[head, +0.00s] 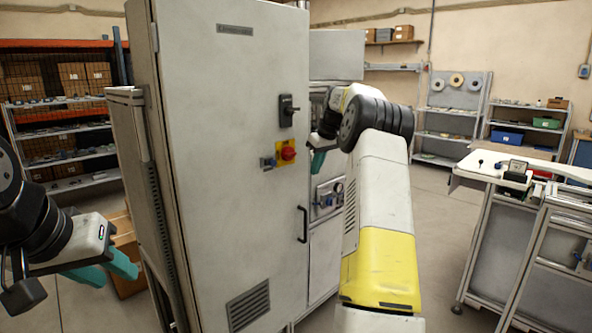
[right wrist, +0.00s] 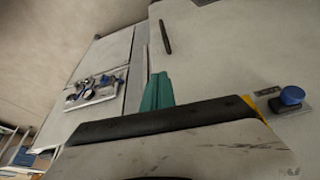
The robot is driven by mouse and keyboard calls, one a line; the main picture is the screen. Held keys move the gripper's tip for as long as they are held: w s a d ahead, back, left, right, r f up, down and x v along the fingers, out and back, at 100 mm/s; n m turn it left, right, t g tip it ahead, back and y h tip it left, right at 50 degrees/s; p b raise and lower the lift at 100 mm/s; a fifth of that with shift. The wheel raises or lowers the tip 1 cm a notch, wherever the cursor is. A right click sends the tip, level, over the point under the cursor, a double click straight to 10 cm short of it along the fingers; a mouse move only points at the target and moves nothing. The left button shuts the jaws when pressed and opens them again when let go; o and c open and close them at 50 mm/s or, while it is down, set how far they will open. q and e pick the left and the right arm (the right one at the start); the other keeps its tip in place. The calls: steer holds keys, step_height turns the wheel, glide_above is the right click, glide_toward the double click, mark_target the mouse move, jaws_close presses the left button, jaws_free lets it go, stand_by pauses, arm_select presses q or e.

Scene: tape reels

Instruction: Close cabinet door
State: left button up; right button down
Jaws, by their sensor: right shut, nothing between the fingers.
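The tall grey cabinet door (head: 225,130) fills the middle of the head view. It carries a black handle (head: 302,224), a red rotary switch (head: 288,153) on a yellow plate and a vent grille low down. Whether a gap stands at its edge is hard to tell. My right gripper (head: 318,161) is shut and empty beside the door's right edge. Its teal fingers also show in the right wrist view (right wrist: 157,92), near the door's edge; contact cannot be told. The handle is beyond them there (right wrist: 166,37). My left gripper (head: 108,268) is open and empty, left of the cabinet.
A panel with blue valves (head: 328,197) is right of the door, partly behind my right arm. Shelves with boxes (head: 65,120) stand at the left. A white workbench (head: 505,168) is at the right. Floor is free between the cabinet and the workbench.

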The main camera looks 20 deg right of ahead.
steer(key=v, duration=0.8)
steer(key=s+a+r+m+t, duration=0.1)
steer(key=s+a+r, duration=0.2)
steer(key=s+a, duration=0.55)
steer(key=s+a+r, duration=0.4)
steer(key=s+a, duration=0.3)
steer(key=s, duration=0.2)
steer(key=s+a+f, duration=0.2)
steer(key=s+f, duration=0.2)
steer(key=s, duration=0.3)
steer(key=s+a+f+m, duration=0.1)
steer(key=s+a+f, duration=0.2)
steer(key=s, duration=0.5)
steer(key=s+a+f+m+t, duration=0.1)
steer(key=s+a+f, duration=0.2)
steer(key=s+f, duration=0.2)
steer(key=shift+s+y, duration=0.4)
steer(key=shift+s, duration=0.8)
steer(key=shift+f, duration=0.1)
